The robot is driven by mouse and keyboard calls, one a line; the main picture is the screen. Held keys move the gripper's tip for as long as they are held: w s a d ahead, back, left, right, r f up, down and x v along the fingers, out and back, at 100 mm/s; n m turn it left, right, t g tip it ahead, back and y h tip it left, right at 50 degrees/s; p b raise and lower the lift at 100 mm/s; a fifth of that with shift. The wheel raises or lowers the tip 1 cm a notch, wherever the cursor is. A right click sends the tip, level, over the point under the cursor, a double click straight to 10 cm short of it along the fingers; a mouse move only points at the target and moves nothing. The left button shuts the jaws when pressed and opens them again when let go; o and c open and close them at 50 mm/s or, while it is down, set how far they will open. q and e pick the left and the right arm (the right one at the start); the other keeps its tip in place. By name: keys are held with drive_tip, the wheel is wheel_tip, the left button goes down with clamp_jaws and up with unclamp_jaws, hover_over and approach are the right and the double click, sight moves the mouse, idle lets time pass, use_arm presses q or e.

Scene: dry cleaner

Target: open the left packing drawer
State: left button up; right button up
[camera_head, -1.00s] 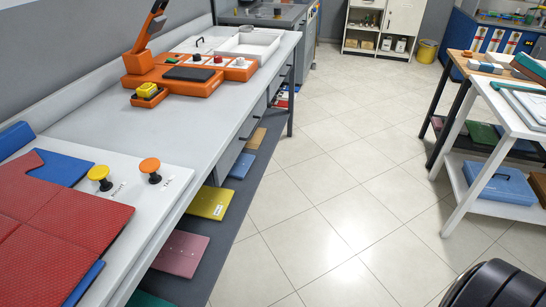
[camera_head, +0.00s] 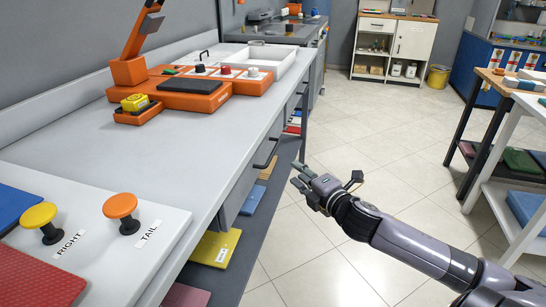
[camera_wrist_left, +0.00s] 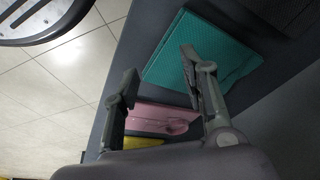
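Two grey drawer fronts sit under the edge of the long grey worktop (camera_head: 190,150). The nearer, left drawer (camera_head: 238,193) has a dark bar handle (camera_head: 267,153) and looks shut. The farther drawer's handle (camera_head: 304,90) shows up the row. My right gripper (camera_head: 325,174) is open and empty over the aisle, to the right of and apart from the left drawer handle. My left gripper is outside the head view. In the left wrist view it (camera_wrist_left: 158,82) is open and empty, facing the low shelf; no drawer handle shows there.
Orange equipment (camera_head: 185,90) and a white tray (camera_head: 265,58) stand on the worktop. Yellow (camera_head: 40,218) and orange (camera_head: 121,208) knobs are near. Coloured pads, including a yellow one (camera_head: 215,248), lie on the shelf below. The tiled aisle (camera_head: 390,150) is clear; a white table (camera_head: 500,190) stands right.

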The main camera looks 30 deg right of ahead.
sight(273, 152)
drive_tip(key=w, duration=0.5)
drive_tip(key=w+d+f+b, duration=0.1)
drive_tip(key=w, duration=0.4)
drive_tip(key=w+f, duration=0.1)
drive_tip(key=w, duration=0.4)
drive_tip(key=shift+w+d+f+b, duration=0.1)
drive_tip(key=shift+w+d+b, duration=0.1)
drive_tip(key=shift+b, duration=0.15)
use_arm(q)
drive_tip(key=v, duration=0.6)
drive_tip(key=shift+r, duration=0.4)
drive_tip(key=shift+w+a, duration=0.1)
drive_tip(key=shift+w, duration=0.05)
use_arm(e)
drive_tip(key=shift+c, duration=0.2)
drive_tip(key=shift+c, duration=1.2)
clamp_jaws()
use_arm(q)
drive_tip(key=shift+w+f, duration=0.1)
